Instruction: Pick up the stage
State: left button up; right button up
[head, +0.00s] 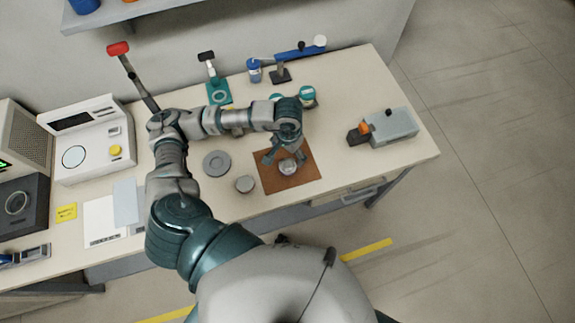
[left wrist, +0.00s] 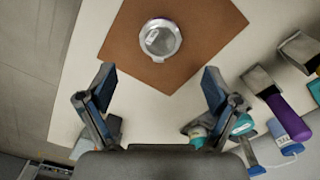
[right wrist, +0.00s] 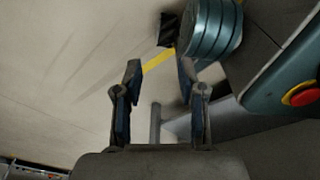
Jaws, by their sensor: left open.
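A small round silver piece, perhaps the stage (head: 287,167), lies on a brown square mat (head: 304,184) on the table. In the left wrist view the same silver piece (left wrist: 160,39) shows a shiny top with a pale label, ahead of the fingertips. My left gripper (head: 279,155) is over the mat, close to the piece, pointing down. In the left wrist view its fingers (left wrist: 157,80) are spread apart with nothing between them. My right gripper (right wrist: 159,70) is open and empty, with floor behind it; it does not show in the head view.
A grey disc (head: 216,164) and a small round tin (head: 245,184) lie left of the mat. A grey device (head: 394,127) stands right. Bottles, a blue-handled tool (head: 300,50) and a teal stand (head: 219,92) are behind. Bare table lies right of the mat.

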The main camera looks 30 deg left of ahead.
aim_at(288, 165)
pick_arm(q)
notch_tip(288, 165, down, 3)
jog(key=shift+f, duration=0.55)
notch_tip(288, 165, down, 4)
jog(key=shift+r+p, duration=0.15)
jog(key=shift+p, duration=0.2)
jog(key=shift+f, duration=0.55)
jog(key=c, duration=1.3)
pick_arm(e)
jog(key=shift+s+f, duration=0.35)
jog(key=shift+s, duration=0.45)
pick_arm(q)
jog(key=shift+a+r, duration=0.1)
jog(key=shift+r, duration=0.1)
